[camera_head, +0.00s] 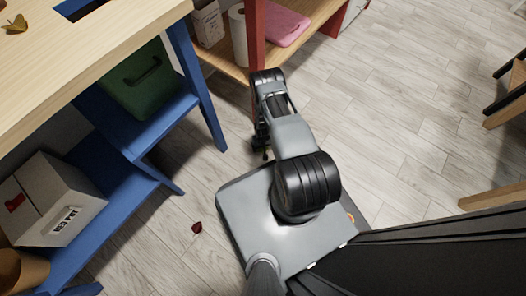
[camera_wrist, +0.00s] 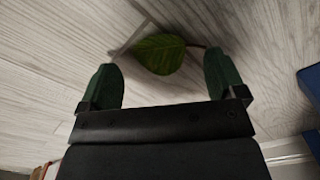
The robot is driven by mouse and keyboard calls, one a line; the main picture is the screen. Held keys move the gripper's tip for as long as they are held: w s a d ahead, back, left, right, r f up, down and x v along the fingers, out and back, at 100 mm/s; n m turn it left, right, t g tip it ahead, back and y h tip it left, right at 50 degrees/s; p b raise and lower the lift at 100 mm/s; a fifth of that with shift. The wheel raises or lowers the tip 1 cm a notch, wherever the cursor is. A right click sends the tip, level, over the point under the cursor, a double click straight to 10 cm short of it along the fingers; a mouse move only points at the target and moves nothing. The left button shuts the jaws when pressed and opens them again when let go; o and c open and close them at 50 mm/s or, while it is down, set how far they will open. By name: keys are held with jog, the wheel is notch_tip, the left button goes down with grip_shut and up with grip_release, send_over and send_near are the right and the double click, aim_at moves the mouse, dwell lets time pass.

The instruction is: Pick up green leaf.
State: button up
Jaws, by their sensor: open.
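A green leaf (camera_wrist: 162,54) lies on the pale plank floor in the wrist view, with its stem pointing right. My gripper (camera_wrist: 161,76) is open, with one dark green finger on each side of the leaf's near part. The leaf shows between and just beyond the fingertips, and I cannot tell how high they are above it. In the head view my arm reaches down to the floor by the red post, and the leaf is hidden there. My gripper (camera_head: 264,146) shows only partly in that view.
A blue-legged wooden table (camera_head: 80,60) stands at left, with a green bin (camera_head: 140,82) and a white box (camera_head: 52,205) below. A red post (camera_head: 256,45) and low wooden shelf stand close to my arm. A dark red leaf (camera_head: 197,227) lies on the floor.

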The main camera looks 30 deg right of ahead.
jog(key=shift+f, duration=0.7)
jog(key=c, duration=1)
jog(key=shift+r, duration=0.1)
